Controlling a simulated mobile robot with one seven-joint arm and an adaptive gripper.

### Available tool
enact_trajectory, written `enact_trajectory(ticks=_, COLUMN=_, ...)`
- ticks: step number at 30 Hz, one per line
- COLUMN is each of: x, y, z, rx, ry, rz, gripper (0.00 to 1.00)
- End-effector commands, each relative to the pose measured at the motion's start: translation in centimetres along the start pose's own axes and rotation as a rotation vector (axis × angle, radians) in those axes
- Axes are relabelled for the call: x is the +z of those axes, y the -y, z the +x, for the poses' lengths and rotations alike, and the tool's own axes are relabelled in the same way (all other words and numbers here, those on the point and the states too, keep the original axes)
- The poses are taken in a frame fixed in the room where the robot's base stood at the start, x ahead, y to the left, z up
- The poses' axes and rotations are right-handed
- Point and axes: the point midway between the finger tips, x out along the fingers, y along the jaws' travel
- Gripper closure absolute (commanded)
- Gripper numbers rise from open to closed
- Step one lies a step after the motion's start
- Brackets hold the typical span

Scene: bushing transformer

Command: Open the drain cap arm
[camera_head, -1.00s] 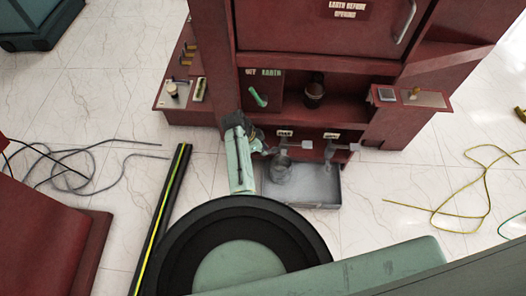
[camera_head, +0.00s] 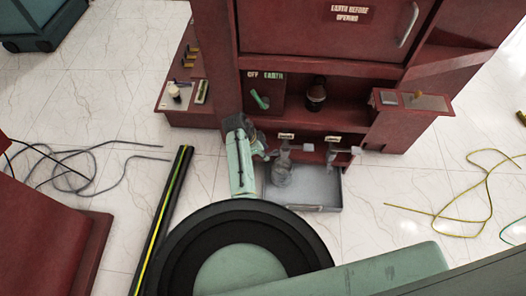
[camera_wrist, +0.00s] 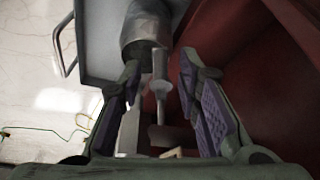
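Two grey metal drain fittings stick out from the red cabinet's lower front, the left fitting (camera_head: 284,162) and the right fitting (camera_head: 333,156). In the wrist view, a slim grey metal arm (camera_wrist: 159,88) with a flared part lies between my fingers, beside a grey cylinder (camera_wrist: 147,28). I cannot tell for sure which part is the drain cap arm. My gripper (camera_wrist: 160,68) is open, with a finger on each side of the slim arm and visible gaps. In the head view my gripper (camera_head: 265,149) is small and partly hidden at the left fitting.
A grey metal tray (camera_head: 327,190) lies on the floor under the fittings; its wall also shows in the wrist view (camera_wrist: 98,35). The red cabinet (camera_head: 320,50) stands close behind. A green lever (camera_head: 260,99) is above. Loose cables (camera_head: 465,195) lie on the right floor.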

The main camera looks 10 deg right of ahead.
Motion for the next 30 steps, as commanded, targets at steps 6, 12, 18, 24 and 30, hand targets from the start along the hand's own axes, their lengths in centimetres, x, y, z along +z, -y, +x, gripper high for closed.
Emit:
enact_trajectory(ticks=6, x=0.0, y=0.1, z=-1.3, rx=-0.002, ry=-0.001, rz=0.0, gripper=0.69)
enact_trajectory(ticks=12, x=0.0, y=0.1, z=-5.4, rx=-0.005, ry=-0.001, rz=0.0, gripper=0.69)
enact_trajectory(ticks=18, x=0.0, y=0.1, z=-9.4, rx=-0.004, ry=-0.001, rz=-0.001, gripper=0.69)
enact_trajectory(ticks=24, x=0.0, y=0.1, z=-11.6, rx=-0.002, ry=-0.001, rz=0.0, gripper=0.69)
enact_trajectory(ticks=30, x=0.0, y=0.0, z=-12.1, rx=0.0, ry=0.0, rz=0.0, gripper=0.69)
